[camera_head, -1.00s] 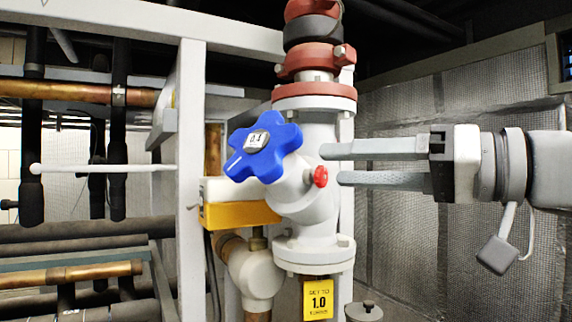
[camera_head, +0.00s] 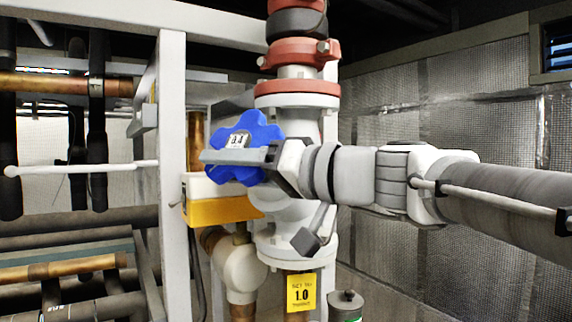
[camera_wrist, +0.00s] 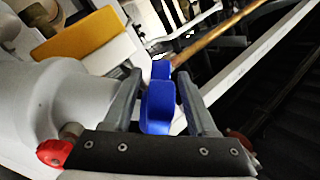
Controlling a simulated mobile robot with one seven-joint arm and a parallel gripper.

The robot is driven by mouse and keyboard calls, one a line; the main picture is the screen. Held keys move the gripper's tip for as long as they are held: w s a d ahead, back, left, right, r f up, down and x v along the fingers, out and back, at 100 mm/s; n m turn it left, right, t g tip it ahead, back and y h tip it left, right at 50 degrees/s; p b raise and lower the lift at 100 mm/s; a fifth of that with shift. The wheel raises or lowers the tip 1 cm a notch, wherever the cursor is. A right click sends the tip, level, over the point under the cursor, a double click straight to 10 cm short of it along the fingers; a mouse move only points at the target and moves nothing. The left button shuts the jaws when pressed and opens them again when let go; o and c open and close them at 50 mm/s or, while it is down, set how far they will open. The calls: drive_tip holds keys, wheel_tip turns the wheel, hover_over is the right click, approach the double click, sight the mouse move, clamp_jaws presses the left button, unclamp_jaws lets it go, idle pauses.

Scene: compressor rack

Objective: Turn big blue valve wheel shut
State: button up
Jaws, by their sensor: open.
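The big blue valve wheel (camera_head: 262,132) has rounded lobes and a small display at its hub. It sits on the grey valve body (camera_head: 300,125). My gripper (camera_head: 203,157) reaches in from the right in the head view, its fingers lying across the front of the wheel and hiding part of it. In the wrist view, my gripper (camera_wrist: 159,76) is open, with one blue lobe of the wheel (camera_wrist: 158,108) between its two fingers. I cannot tell whether either finger touches the lobe. The display on the hub is partly readable, with digits that look like 0.4.
A yellow-and-white box (camera_head: 215,208) is just left of the valve. A white frame post (camera_head: 172,150) stands further left.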

clamp_jaws()
drive_tip(key=b, duration=0.3)
drive_tip(key=shift+f+t, duration=0.3)
drive_tip(key=shift+f, duration=0.05)
drive_tip(key=shift+m+b, duration=0.3)
drive_tip(key=shift+b, duration=0.65)
